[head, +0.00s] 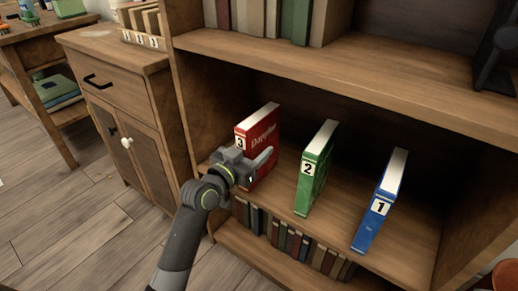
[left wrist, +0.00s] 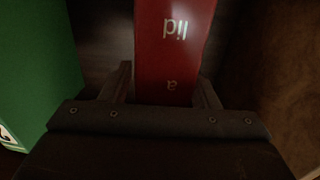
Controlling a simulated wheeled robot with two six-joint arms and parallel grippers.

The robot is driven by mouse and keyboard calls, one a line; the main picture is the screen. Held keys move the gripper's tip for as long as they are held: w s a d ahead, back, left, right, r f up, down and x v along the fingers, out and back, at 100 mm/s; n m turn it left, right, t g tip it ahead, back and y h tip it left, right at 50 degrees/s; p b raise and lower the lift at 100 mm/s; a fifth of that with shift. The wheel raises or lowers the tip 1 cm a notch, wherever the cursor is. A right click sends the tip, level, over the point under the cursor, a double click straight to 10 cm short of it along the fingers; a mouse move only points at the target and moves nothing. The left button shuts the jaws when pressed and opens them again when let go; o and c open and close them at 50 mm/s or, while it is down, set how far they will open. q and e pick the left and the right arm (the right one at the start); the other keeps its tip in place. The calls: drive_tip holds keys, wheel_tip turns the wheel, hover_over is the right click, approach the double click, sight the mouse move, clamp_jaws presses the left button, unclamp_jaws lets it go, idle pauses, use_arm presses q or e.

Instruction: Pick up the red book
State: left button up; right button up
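The red book (head: 264,135), with a label "3" on its spine, stands upright on the middle shelf of the bookcase. My left gripper (head: 258,160) is at the front of its spine, in front of the lower part. In the left wrist view, the red book (left wrist: 172,50) lies between the two fingers of the left gripper (left wrist: 165,85). The fingers are spread to either side of it, with a gap visible on the left; contact on the right is unclear. My right gripper is not in view.
A green book (head: 316,168) labelled "2" and a blue book (head: 381,200) labelled "1" stand to the right on the same shelf (head: 285,195). Small books (head: 290,240) fill the shelf below. A wooden cabinet (head: 125,100) stands left of the bookcase.

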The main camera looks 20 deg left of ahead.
use_arm(q)
drive_tip(key=shift+r, duration=0.1)
drive_tip(key=c, duration=1.1)
